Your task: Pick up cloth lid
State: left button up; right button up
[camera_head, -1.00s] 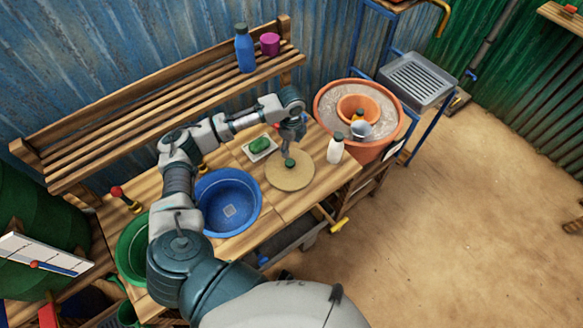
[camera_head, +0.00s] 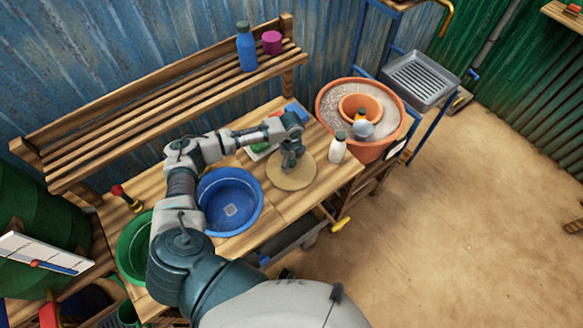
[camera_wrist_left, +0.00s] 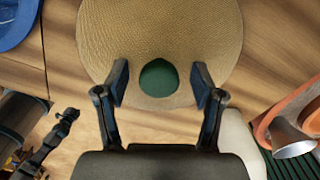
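The cloth lid is a round tan disc (camera_head: 291,172) with a dark green knob, lying on the wooden table. In the left wrist view the lid (camera_wrist_left: 160,35) fills the top middle, and its green knob (camera_wrist_left: 158,78) sits between my fingers. My left gripper (camera_head: 290,162) is low over the lid from above and hides the knob in the head view. In the left wrist view the gripper (camera_wrist_left: 160,84) is open, with a gap on both sides of the knob. My right gripper is not in view.
A blue basin (camera_head: 229,200) stands left of the lid. A white bottle (camera_head: 338,148) stands close on its right. Behind are a dish with a green bar (camera_head: 258,148) and a blue item (camera_head: 296,112). An orange tub (camera_head: 361,107) stands at the right end.

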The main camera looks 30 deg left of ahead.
pick_arm(q)
jog(key=shift+a, duration=0.15)
jog(key=c, duration=0.8)
grip_shut()
jog(key=shift+d+r, duration=0.1)
jog(key=shift+d, duration=0.1)
jog(key=shift+r, duration=0.3)
notch_tip(320, 180, up, 9)
jog(key=shift+a+r, duration=0.1)
jog(key=shift+r, duration=0.05)
